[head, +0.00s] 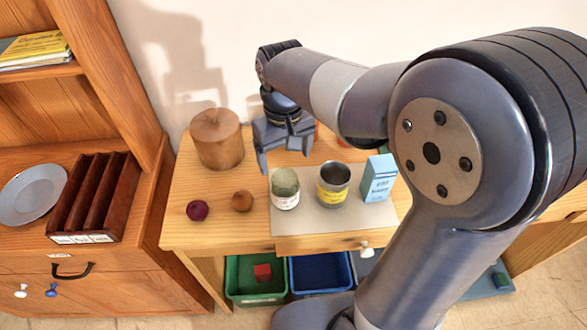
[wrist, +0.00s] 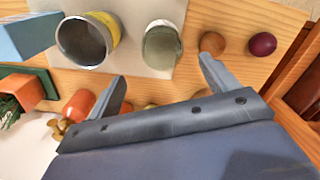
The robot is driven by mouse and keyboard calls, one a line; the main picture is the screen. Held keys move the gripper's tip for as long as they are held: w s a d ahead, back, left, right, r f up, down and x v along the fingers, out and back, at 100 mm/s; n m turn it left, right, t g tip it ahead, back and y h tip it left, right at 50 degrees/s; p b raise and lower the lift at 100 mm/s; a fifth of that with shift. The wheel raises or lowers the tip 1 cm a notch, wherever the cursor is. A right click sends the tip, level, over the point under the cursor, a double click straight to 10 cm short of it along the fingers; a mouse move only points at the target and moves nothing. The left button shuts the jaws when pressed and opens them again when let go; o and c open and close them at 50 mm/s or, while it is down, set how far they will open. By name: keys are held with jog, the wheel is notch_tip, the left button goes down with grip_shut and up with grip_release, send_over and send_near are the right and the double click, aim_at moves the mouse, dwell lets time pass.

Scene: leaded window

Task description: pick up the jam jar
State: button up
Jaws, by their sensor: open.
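The jam jar (head: 285,190) is a small glass jar with a greenish top and a pale label. It stands upright on a beige mat (head: 303,219) on the wooden table. In the wrist view the jar (wrist: 162,46) lies just beyond my fingertips, roughly centred between them. My gripper (head: 285,158) is open and empty, behind the jar in the head view and apparently above the table. In the wrist view my gripper (wrist: 162,70) has its two fingers spread wide. Nothing hides the jar's top.
An open yellow-labelled can (head: 333,186) stands close right of the jar, with a blue carton (head: 379,178) beyond. A brown ball (head: 242,201), a dark red ball (head: 197,210) and a wooden canister (head: 217,139) are left. An orange cup (wrist: 80,105) is near my finger.

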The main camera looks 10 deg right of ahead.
aim_at(286, 171)
notch_tip(286, 171, down, 5)
jog(key=shift+f, duration=0.2)
jog(key=shift+s+a+f, duration=0.15)
jog(key=shift+f, duration=2.5)
jog(key=shift+c, duration=0.4)
jog(key=c, duration=1.1)
